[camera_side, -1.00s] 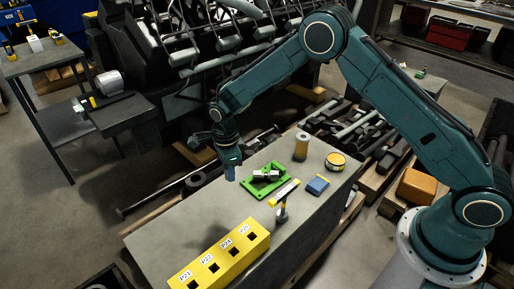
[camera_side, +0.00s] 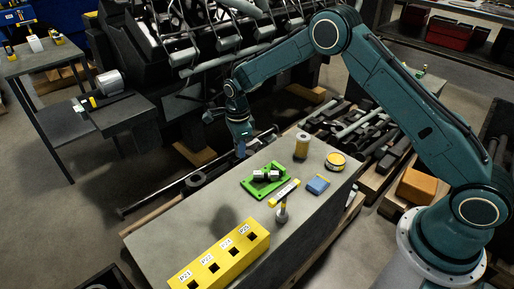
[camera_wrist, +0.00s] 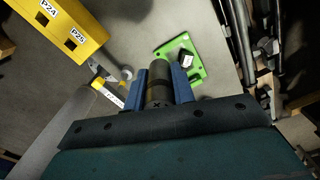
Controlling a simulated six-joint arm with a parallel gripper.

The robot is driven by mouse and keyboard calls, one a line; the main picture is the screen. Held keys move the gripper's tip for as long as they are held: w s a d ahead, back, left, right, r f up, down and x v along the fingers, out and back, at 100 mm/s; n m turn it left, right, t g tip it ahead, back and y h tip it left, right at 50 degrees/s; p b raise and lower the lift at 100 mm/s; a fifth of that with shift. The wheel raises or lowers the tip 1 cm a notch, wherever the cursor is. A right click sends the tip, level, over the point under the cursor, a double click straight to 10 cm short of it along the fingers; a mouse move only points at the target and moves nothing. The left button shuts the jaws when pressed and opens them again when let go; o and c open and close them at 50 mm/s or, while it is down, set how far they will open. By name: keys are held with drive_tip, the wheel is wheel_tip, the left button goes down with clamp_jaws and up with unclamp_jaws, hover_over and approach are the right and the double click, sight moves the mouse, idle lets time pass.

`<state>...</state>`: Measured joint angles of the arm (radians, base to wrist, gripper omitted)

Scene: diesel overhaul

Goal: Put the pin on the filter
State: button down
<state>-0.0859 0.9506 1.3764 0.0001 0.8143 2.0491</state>
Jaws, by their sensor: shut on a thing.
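My gripper (camera_side: 240,150) is above the far edge of the grey workbench in the side view, pointing down. In the wrist view its two blue fingers (camera_wrist: 159,85) are shut on a dark grey cylinder, apparently the pin (camera_wrist: 158,92), which is hard to make out in the side view. A tan upright cylinder with a pale top, likely the filter (camera_side: 301,147), stands on the bench to the right of my gripper, clear of it. I do not make out the filter in the wrist view.
A green holder (camera_side: 250,184) with grey metal parts lies nearby. A yellow slotted block (camera_side: 226,257) sits at the front. The engine (camera_side: 150,50) stands behind.

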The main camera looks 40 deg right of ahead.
drive_tip(key=w+d+r, duration=0.2)
drive_tip(key=d, duration=0.8)
drive_tip(key=w+d+r, duration=0.1)
drive_tip(key=d+r, duration=0.2)
drive_tip(key=d, duration=0.6)
wheel_tip(320, 180, up, 4)
drive_tip(key=m, duration=0.1)
hover_over(303, 136)
wheel_tip(303, 136, down, 16)
drive_tip(key=shift+s+r, duration=0.1)
drive_tip(key=shift+r, duration=0.05)
drive_tip(key=shift+f, duration=2.15)
drive_tip(key=shift+f, duration=0.1)
drive_tip(key=c, duration=1.2)
unclamp_jaws()
drive_tip(key=shift+o, duration=0.2)
